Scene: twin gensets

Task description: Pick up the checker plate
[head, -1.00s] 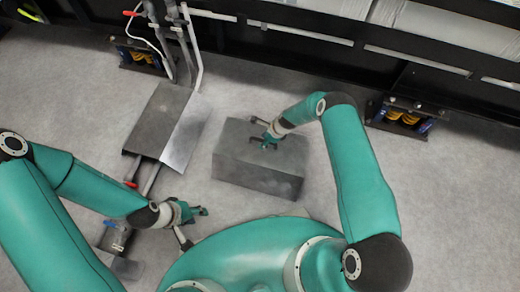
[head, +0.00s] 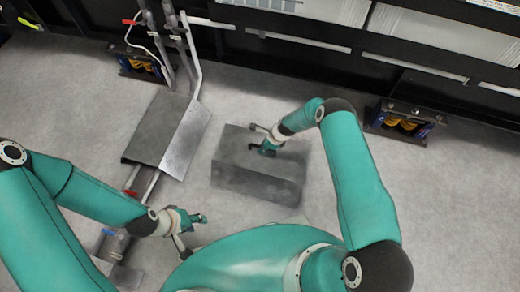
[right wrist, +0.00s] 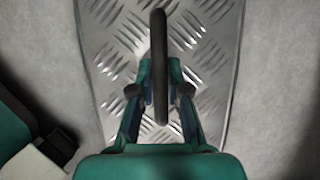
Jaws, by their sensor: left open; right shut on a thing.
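The checker plate (right wrist: 110,50) shows in the right wrist view as shiny metal with a raised diamond pattern. In the head view it appears as a dull grey box-like cover (head: 255,182) with a top and a front face. My right gripper (head: 264,148) is at its top, near the back edge. In the right wrist view its fingers (right wrist: 160,95) are shut on the dark bar handle (right wrist: 160,35) of the plate. I cannot tell whether the plate is clear of the floor. My left gripper (head: 200,217) is open and empty, left of the plate.
A second grey plate (head: 165,130) lies to the left, beside pipes with red handles. A dark frame rail with yellow spring mounts (head: 400,122) runs along the back. Grey floor (head: 470,210) is clear at the right.

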